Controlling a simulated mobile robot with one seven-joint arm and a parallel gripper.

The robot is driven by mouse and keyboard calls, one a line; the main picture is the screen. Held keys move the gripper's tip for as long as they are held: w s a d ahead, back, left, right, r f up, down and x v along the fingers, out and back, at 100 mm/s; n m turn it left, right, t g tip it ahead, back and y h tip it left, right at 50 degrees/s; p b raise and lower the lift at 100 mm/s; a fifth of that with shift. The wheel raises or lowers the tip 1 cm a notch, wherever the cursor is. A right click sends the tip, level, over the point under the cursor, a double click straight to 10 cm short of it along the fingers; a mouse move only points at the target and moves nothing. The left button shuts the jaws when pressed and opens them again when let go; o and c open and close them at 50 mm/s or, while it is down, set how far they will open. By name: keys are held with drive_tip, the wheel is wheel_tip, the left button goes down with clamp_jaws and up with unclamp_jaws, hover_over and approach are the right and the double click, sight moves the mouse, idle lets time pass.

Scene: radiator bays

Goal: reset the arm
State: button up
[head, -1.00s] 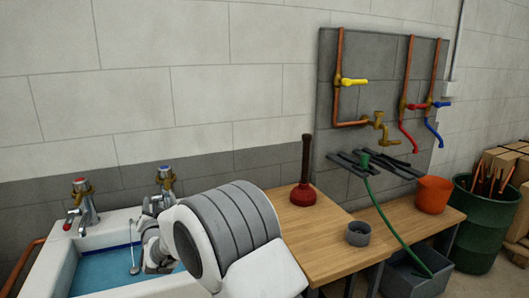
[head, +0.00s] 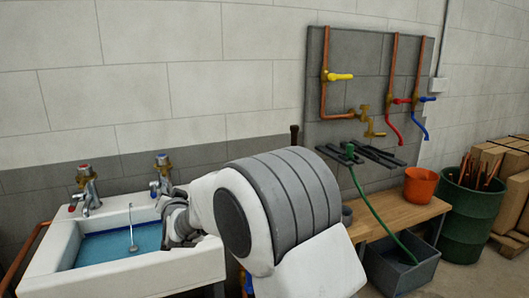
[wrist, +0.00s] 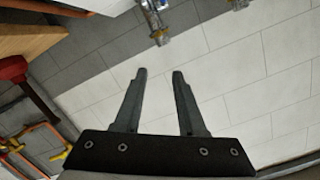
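My arm reaches across the lower middle of the head view, with its wrist (head: 178,218) beside the sink's right tap; my fingertips cannot be made out there. In the wrist view my gripper (wrist: 159,74) has its two dark fingers apart, with only wall seen between them. Nothing is held.
The sink (head: 66,255) with water and two taps (head: 87,190) (head: 162,172) stands at left. A tap (wrist: 156,20) shows ahead of my fingers in the wrist view, and a red plunger (wrist: 13,72) at its left. A bench (head: 395,218) with an orange pot (head: 420,186) lies right. A green barrel (head: 468,222) stands beyond.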

drive_tip(key=s+d+r+g+h+b, duration=0.1)
drive_tip(key=s+d, duration=0.3)
drive_tip(key=d, duration=0.3)
drive_tip(key=s+d+r+n+g+h+b, duration=0.15)
drive_tip(key=s+d, duration=0.25)
drive_tip(key=d, duration=0.4)
drive_tip(key=s+d+g+h+b, duration=0.1)
drive_tip(key=s+d+b, duration=0.1)
drive_tip(key=s+d, duration=0.35)
drive_tip(key=s+d+f+g+h+b, duration=0.25)
drive_tip(key=s+d+f, duration=0.25)
drive_tip(key=s+d, duration=0.55)
drive_tip(key=s+d+f+g+h+b, duration=0.1)
drive_tip(key=s+d+f+g, duration=0.2)
drive_tip(key=s+d+f, duration=0.7)
drive_tip(key=s+a+r+p, duration=0.1)
drive_tip(key=s+r+p, duration=0.1)
drive_tip(key=r+p, duration=0.9)
drive_tip(key=s+r+p, duration=0.2)
drive_tip(key=r+p, duration=0.9)
drive_tip(key=r, duration=0.5)
drive_tip(key=shift+a, duration=0.35)
drive_tip(key=shift+w, duration=0.1)
